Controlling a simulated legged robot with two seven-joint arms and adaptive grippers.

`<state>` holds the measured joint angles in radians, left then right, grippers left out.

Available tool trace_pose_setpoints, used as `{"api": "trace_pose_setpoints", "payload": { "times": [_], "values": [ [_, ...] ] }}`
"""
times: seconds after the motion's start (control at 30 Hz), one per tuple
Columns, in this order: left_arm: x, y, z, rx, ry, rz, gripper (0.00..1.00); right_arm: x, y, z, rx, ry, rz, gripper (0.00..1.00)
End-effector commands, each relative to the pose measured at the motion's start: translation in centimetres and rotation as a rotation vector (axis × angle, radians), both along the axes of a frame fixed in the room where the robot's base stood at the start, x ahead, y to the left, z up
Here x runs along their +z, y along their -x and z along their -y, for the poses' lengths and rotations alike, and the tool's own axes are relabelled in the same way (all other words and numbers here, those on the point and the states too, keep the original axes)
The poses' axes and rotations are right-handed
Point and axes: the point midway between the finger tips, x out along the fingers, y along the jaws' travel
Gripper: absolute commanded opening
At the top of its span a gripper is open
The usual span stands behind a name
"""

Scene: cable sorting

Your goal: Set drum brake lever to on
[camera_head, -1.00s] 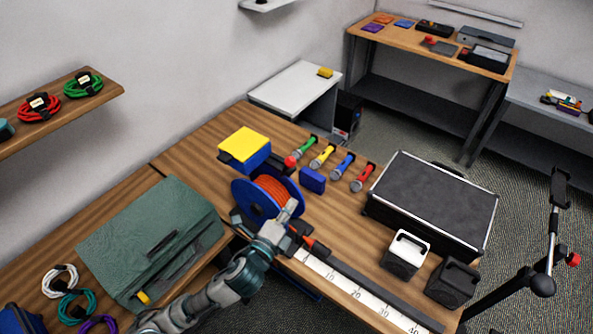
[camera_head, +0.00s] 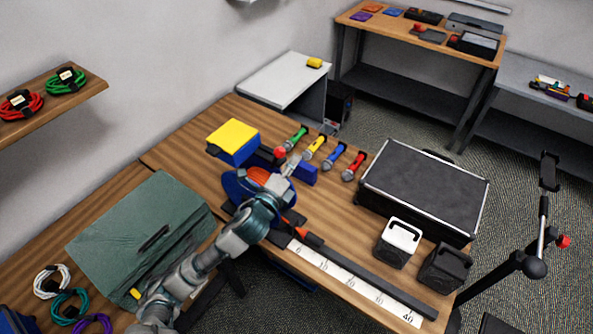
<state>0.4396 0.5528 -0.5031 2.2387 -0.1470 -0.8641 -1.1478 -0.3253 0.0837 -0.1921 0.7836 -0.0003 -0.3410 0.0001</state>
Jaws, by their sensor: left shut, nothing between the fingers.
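The cable drum (camera_head: 232,187) has blue flanges and orange cable, and stands on the wooden bench. A red ball knob (camera_head: 280,153) shows behind it; I cannot tell for sure that this is the brake lever. My left gripper (camera_head: 291,165) is shut and empty, reaching over the drum. Its fingertips appear close to the red knob and in front of a blue block (camera_head: 307,174); contact cannot be told. My left forearm and wrist hide much of the drum. My right gripper is not in view.
A yellow-topped blue box (camera_head: 232,137) stands behind the drum. Several microphones (camera_head: 338,156) lie to the right. A black case (camera_head: 424,188) and a green bag (camera_head: 135,235) flank the area.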

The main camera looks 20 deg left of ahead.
Motion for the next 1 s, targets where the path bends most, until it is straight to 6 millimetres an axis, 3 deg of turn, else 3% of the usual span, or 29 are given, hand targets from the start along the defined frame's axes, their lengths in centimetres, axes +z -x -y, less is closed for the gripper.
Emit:
{"api": "trace_pose_setpoints", "payload": {
  "times": [0.2, 0.57, 0.63, 0.77, 1.0],
  "values": [
    [0.4, 0.2, -1.3, 0.0, 0.001, -0.001, 0.0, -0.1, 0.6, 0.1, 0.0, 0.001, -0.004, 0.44],
    [0.5, 0.2, -1.4, -0.001, 0.005, -0.003, 0.0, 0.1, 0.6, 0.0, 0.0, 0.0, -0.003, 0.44],
    [0.8, 0.2, -1.5, 0.0, 0.024, -0.011, 0.0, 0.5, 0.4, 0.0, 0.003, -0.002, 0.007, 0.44],
    [1.8, -0.1, -2.2, 0.001, 0.115, -0.046, 0.0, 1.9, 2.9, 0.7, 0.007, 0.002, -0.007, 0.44],
    [2.8, -0.7, -4.0, 0.002, 0.332, -0.125, 0.0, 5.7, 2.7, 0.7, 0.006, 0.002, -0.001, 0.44]
  ]
}}
